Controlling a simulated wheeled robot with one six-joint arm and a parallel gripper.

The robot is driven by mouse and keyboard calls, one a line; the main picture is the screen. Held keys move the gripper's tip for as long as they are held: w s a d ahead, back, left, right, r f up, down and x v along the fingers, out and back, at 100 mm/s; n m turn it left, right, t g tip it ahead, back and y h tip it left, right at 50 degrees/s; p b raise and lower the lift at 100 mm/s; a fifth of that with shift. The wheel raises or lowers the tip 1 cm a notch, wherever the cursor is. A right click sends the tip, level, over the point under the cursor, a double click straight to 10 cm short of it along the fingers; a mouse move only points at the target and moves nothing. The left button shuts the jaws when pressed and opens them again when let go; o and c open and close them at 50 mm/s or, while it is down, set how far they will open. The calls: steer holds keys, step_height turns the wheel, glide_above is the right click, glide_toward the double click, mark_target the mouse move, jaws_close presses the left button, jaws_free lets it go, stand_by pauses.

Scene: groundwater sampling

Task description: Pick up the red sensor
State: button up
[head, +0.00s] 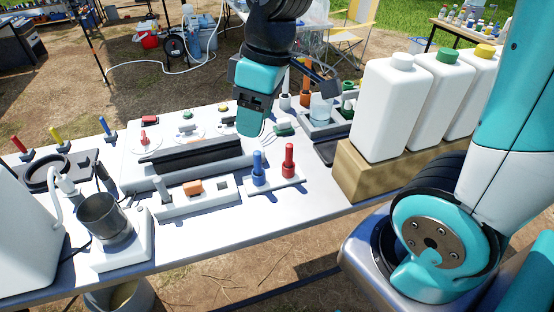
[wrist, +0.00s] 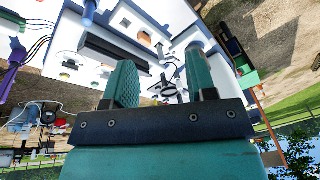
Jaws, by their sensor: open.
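A red sensor-like piece (head: 289,160) stands upright beside a blue one (head: 258,168) in a white holder (head: 274,180) at the table's front middle. A slimmer red-handled piece (head: 18,146) is at the far left beside yellow and blue ones. A small red-topped piece (head: 143,137) sits on a white panel. My gripper (head: 252,122) hangs above the table, left of and behind the upright red piece, apart from it. In the wrist view my gripper (wrist: 162,82) is open, with nothing clear between its fingers. I cannot make out the red piece in that view.
White jugs (head: 388,108) stand on a wooden block (head: 350,175) at the right. A metal cup (head: 103,217) and a white container (head: 22,240) are at the front left. A black-slotted tray (head: 195,155) and white block with an orange piece (head: 193,187) lie left of the holder.

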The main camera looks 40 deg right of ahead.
steer(key=w+d+f+n+h, duration=0.1)
steer(key=w+d+f+h, duration=0.1)
steer(key=w+d+f, duration=0.5)
steer(key=n, duration=0.1)
glide_above(289, 155)
steer(key=w, duration=0.1)
steer(key=f, duration=0.1)
steer(key=shift+g+h, duration=0.3)
steer(key=f, duration=0.3)
steer(key=f+p, duration=0.1)
steer(key=f, duration=0.3)
steer(key=d+f, duration=0.1)
steer(key=f, duration=0.3)
steer(key=shift+w+f+p, duration=0.1)
steer(key=shift+f+p, duration=0.15)
steer(key=shift+p, duration=0.15)
steer(key=shift+s+a+f+p, duration=0.1)
steer(key=shift+f+p, duration=0.5)
steer(key=shift+f, duration=0.9)
steer(key=shift+s+a+f+p, duration=0.1)
steer(key=shift+f+p, duration=0.45)
steer(key=shift+f, duration=0.9)
jaws_close()
